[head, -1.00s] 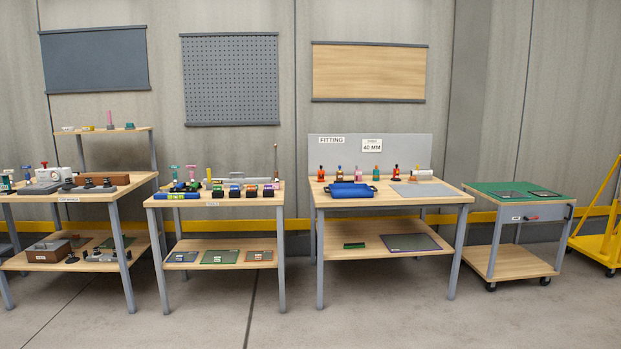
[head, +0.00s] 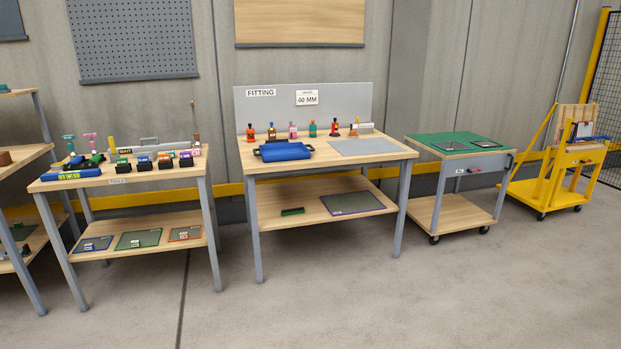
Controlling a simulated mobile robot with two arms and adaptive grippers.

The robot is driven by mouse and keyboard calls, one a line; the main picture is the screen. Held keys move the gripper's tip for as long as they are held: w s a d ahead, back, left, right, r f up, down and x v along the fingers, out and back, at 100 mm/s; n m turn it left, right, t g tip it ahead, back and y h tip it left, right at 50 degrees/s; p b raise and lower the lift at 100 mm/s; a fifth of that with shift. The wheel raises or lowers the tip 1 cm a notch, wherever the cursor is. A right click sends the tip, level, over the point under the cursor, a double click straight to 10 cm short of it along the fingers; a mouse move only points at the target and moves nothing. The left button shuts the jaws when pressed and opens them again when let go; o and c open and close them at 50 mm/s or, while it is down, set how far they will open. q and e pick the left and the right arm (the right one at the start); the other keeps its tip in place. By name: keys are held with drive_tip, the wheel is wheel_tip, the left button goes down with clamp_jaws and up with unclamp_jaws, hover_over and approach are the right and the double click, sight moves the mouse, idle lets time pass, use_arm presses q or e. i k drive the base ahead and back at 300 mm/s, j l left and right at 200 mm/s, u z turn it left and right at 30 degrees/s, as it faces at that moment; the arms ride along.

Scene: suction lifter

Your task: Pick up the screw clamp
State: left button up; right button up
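I cannot make out the screw clamp with certainty at this distance. Other small tools on that table include a blue level (head: 66,175) and a row of dark blocks with coloured tops (head: 144,163). Neither of my grippers is in view.
A green-topped cart (head: 455,138) and a yellow trolley (head: 547,190) stand to the right. The floor in front (head: 400,300) is clear.

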sight(250, 137)
drive_tip(key=i, duration=2.9)
